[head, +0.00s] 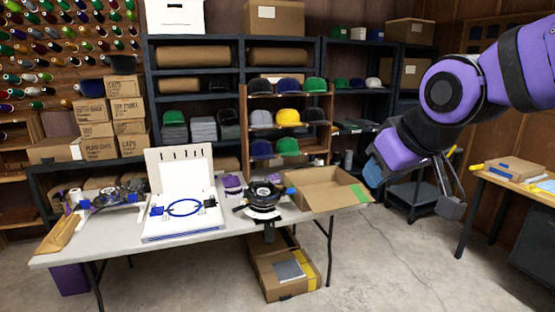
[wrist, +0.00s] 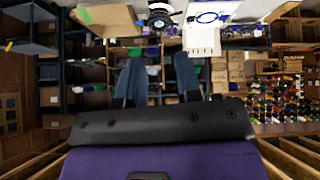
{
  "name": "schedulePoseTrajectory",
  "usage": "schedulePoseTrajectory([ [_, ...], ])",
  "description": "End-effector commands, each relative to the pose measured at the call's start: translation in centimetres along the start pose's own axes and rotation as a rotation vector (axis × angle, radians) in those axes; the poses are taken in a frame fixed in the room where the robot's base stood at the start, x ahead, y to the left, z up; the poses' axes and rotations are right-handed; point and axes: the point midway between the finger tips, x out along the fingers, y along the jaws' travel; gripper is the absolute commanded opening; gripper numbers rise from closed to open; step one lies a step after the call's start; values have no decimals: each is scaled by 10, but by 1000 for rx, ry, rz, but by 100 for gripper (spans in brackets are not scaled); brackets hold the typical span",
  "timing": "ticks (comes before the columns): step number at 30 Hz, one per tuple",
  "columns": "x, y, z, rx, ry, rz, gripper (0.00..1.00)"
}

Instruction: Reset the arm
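My purple arm reaches in from the right of the head view, raised in front of the shelves and to the right of the long table (head: 110,252). My gripper (head: 412,192) hangs at its end, with the fingers spread apart. The wrist view shows both grey fingers with a clear gap between them, so the gripper (wrist: 159,80) is open and empty. It touches nothing that I can see.
The table carries a white embroidery hoop station (head: 180,195), a dark round machine (head: 263,195) and an open cardboard box (head: 325,190). A box (head: 285,275) lies on the floor below. A wooden side table (head: 520,185) stands at the right. Cap shelves (head: 288,122) line the back.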

Motion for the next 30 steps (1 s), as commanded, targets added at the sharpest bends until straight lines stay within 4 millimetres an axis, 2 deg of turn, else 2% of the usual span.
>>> schedulePoseTrajectory([
  [1,-14,16,16,47,-17,27,32],
  [6,-52,49,76,201,-100,95,32],
  [9,-70,58,107,279,-140,123,32],
  [13,-85,63,137,354,-179,144,32],
  [18,-92,63,153,395,-201,153,32],
  [30,-93,63,153,396,-202,153,32],
])
